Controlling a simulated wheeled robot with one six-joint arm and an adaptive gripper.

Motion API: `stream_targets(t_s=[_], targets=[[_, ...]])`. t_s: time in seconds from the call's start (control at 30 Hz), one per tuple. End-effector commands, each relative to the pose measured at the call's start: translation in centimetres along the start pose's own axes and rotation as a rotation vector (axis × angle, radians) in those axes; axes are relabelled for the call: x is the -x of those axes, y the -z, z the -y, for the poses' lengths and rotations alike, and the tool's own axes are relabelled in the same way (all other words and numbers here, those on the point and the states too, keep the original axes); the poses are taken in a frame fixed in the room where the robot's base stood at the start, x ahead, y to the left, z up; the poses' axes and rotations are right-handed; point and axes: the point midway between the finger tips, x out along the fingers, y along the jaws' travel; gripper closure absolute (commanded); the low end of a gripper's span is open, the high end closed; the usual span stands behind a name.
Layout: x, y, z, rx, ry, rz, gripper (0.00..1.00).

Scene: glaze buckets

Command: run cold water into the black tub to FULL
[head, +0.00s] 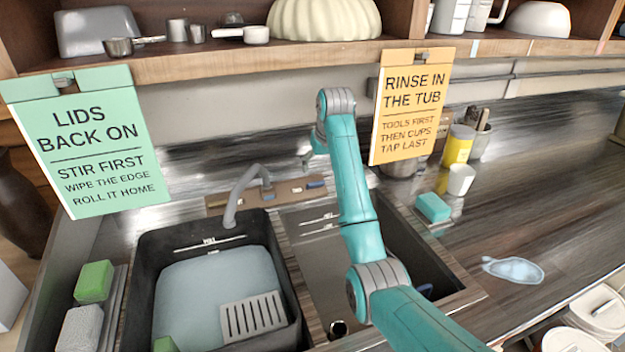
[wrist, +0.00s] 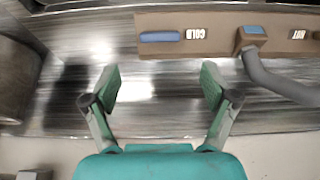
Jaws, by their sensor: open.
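The black tub (head: 140,275) sits in the left basin with pale grey-blue water (head: 190,290) in it. The water's back edge shows a little below the white FULL line (head: 210,244) on the back wall. The grey spout (head: 232,205) bends over the tub; I see no clear stream from it. The tap's cold lever, a blue bar (wrist: 161,37) beside an upside-down COLD label (wrist: 196,33), is at the top of the wrist view. It also shows in the head view (head: 316,183). My gripper (wrist: 158,82) is open and empty, apart from the lever.
My arm crosses the right basin (head: 310,250). A teal sponge (head: 432,207) and a puddle (head: 513,269) lie on the right counter. Two signs hang from the shelf (head: 300,58).

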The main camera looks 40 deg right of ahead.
Motion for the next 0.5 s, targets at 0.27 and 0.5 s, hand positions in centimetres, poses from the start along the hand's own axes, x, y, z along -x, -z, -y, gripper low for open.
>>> stream_targets(t_s=[0.27,0.5], targets=[[-5.0,-0.1,0.0,0.001,0.001,0.004,0.15],[-8.1,0.0,0.0,0.001,0.000,0.002,0.15]])
